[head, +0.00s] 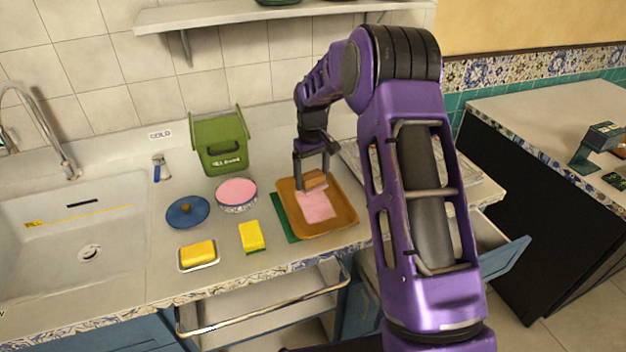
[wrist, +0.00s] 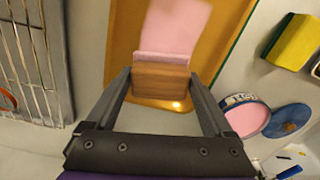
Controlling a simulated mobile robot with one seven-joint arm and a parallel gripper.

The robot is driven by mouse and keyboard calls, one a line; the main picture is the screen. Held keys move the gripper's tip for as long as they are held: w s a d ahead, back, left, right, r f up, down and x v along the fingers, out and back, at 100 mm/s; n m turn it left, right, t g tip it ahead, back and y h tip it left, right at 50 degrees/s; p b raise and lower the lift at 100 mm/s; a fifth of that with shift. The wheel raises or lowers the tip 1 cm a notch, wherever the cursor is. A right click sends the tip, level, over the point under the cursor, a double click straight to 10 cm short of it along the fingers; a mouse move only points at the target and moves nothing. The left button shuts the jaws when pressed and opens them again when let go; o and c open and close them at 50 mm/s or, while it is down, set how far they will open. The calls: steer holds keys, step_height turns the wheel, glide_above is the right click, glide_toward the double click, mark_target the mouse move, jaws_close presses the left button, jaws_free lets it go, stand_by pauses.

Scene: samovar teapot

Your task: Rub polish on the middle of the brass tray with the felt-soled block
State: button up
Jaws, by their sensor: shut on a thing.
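The brass tray (head: 341,222) lies on the counter, on top of a green mat (head: 286,218). My gripper (head: 311,174) is over the tray's back part, shut on the wooden block (head: 316,180). A pink patch of polish (head: 316,205) covers the tray's middle, running from the block toward the front. It also shows in the wrist view (wrist: 173,28). The block appears to be down on the tray. An open tin of pink polish (head: 237,193) stands left of the tray.
A blue lid (head: 188,212), a yellow sponge (head: 252,236) and a yellow bar on a dish (head: 198,252) lie left of the tray. A green bin (head: 219,142) stands behind the tin. A metal rack (head: 352,157) is right of the tray. A drawer (head: 265,308) is open below.

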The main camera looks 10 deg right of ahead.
steer(key=shift+r, duration=2.4)
steer(key=shift+a, duration=0.1)
